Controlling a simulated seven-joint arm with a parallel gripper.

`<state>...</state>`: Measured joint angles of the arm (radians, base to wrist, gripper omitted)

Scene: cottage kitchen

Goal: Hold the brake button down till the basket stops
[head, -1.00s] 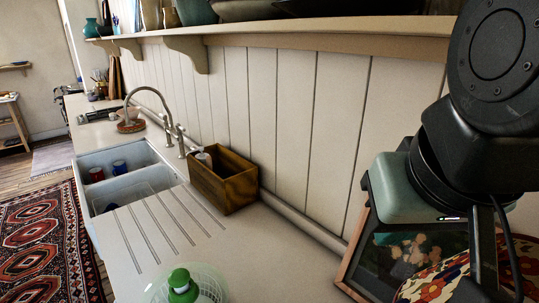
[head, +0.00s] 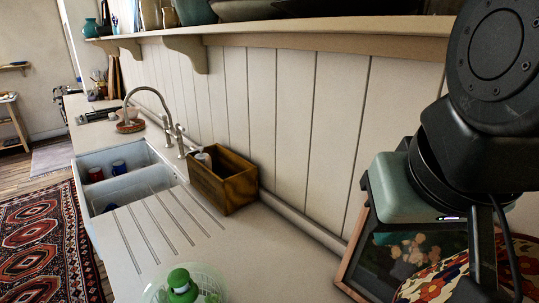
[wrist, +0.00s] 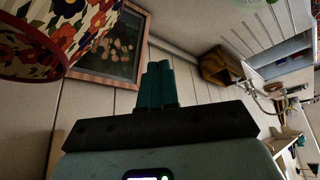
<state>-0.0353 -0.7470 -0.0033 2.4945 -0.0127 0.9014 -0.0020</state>
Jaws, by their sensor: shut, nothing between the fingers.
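The salad spinner (head: 158,291) is at the bottom edge of the head view, cut off by the frame. It has a clear lid with a green knob (head: 181,284) on top, and some green shows inside. I cannot make out a separate brake button. A sliver of the spinner (wrist: 254,2) shows at the top edge of the wrist view. My gripper (wrist: 160,68) is shut and empty, its teal fingers together in the wrist view. It is well apart from the spinner. In the head view its fingertips cannot be made out.
A wooden box (head: 222,181) stands against the panelled wall, beside the sink (head: 128,188) with its tall tap. A framed picture (head: 386,262) and a floral lampshade (head: 450,277) are close to my arm. A shelf (head: 300,37) runs above. The counter between box and spinner is clear.

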